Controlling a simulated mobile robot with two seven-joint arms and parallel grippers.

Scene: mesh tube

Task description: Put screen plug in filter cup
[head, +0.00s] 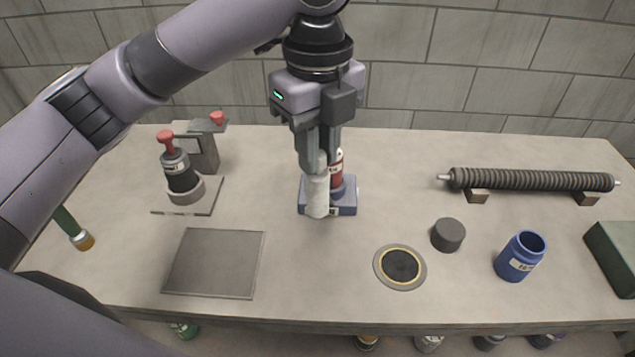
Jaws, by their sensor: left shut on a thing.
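A white, speckled cylinder, which looks like the screen plug (317,196), hangs upright below my left gripper (317,160). The gripper points straight down and its fingers are shut on the cylinder's top. The cylinder is in front of a blue stand and overlaps it in the picture; I cannot tell whether they touch. A blue open-topped cup with a white label, which looks like the filter cup (519,257), stands upright at the right of the table, well away from the gripper. Its inside looks dark and its floor is hidden. My right gripper is out of view.
The blue stand (345,202) holds a red bottle (337,170). A dark round cap (448,235) and a flat ring with a black centre (400,266) lie left of the cup. A ribbed rod (535,180) rests behind it. A grey plate (213,263) lies front left.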

